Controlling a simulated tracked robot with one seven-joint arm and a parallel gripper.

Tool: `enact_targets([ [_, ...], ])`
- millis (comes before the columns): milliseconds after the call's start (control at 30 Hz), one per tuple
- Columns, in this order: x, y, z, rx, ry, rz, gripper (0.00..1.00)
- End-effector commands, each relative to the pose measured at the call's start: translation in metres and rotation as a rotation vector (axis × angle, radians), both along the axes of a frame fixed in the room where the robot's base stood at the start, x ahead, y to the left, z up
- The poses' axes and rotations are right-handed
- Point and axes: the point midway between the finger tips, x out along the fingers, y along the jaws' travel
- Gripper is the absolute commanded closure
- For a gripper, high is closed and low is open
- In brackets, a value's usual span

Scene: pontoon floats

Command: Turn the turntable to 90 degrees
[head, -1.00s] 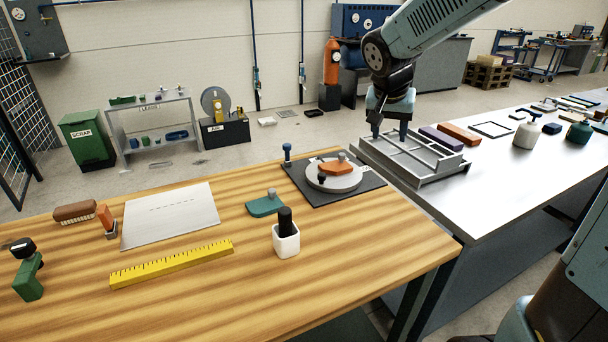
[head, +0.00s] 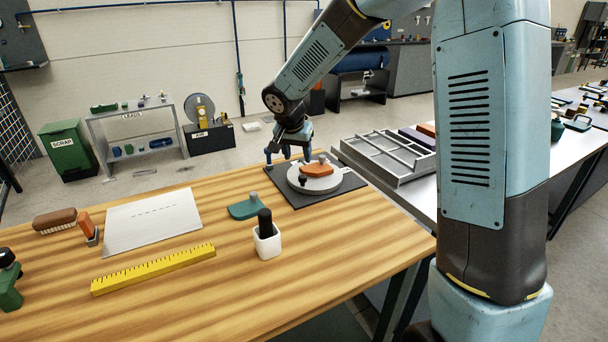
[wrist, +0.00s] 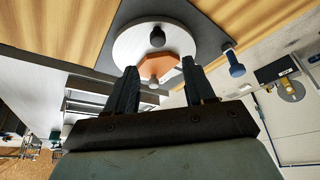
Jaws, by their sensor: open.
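The turntable (head: 297,184) is a light grey disc on a dark square base plate (head: 301,202) at the far right of the wooden table. An orange block (head: 317,170) with a pale knob lies on the disc, and a black knob (head: 303,181) stands near its front left edge. A blue post (wrist: 235,66) stands at a corner of the base plate in the wrist view. My gripper (head: 287,154) is open and empty above the far side of the turntable. In the wrist view its two fingers (wrist: 160,82) point toward the disc with the orange block between them; contact cannot be told.
A grey divided tray (head: 385,158) stands right of the turntable on the metal bench. A green plate with a knob (head: 245,210) and a white cup with a black handle (head: 267,245) stand in front. A yellow ruler (head: 155,268) and white sheet (head: 150,222) lie left.

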Motion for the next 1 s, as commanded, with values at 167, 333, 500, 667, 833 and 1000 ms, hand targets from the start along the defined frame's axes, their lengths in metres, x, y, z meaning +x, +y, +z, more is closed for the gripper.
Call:
enact_targets([
  [167, 0.011, -0.006, -0.032, -0.002, 0.004, 0.000, 0.46],
  [333, 0.022, -0.011, -0.058, -0.001, 0.004, -0.002, 0.46],
  [500, 0.030, -0.015, -0.079, -0.001, 0.003, -0.002, 0.46],
  [667, 0.035, -0.017, -0.090, 0.000, 0.000, -0.002, 0.46],
  [833, 0.036, -0.018, -0.094, 0.000, 0.000, -0.003, 0.46],
  [1000, 0.036, -0.018, -0.093, 0.000, 0.000, -0.003, 0.46],
])
